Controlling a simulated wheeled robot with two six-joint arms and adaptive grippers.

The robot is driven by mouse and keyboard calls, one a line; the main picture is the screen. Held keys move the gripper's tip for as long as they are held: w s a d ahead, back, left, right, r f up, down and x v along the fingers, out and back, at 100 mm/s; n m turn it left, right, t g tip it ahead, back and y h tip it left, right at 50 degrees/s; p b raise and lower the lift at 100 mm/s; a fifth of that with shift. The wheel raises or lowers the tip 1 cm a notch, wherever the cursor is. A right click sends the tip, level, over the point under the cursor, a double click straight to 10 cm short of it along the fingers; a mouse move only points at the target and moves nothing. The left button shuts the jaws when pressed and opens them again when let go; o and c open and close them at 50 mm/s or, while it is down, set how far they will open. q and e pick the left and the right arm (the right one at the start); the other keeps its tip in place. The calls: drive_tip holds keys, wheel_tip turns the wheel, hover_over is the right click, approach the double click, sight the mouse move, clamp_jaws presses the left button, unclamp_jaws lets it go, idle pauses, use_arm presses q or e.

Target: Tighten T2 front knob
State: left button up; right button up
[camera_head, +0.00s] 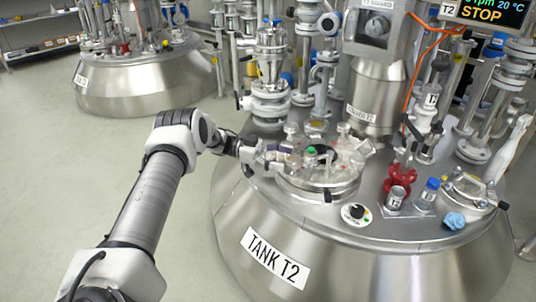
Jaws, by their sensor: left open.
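Tank T2 (340,262) is a large steel dome with a "TANK T2" label on its front. A round hatch (318,192) with a glass-like lid sits on its top, with several small clamps or knobs around the rim. A small dark fitting (328,195) is at the hatch's front edge; I cannot tell for sure if it is the front knob. My left gripper (262,158) is open at the hatch's left edge. Whether it touches a rim knob is too small to tell. My right gripper is not in view.
A black dial (356,212) on a white plate is right of the hatch's front. Pipes and a column crowd the back. The floor at left is clear.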

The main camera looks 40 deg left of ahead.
use_arm(q)
drive_tip(key=v, duration=0.8)
drive_tip(key=shift+a, duration=0.15)
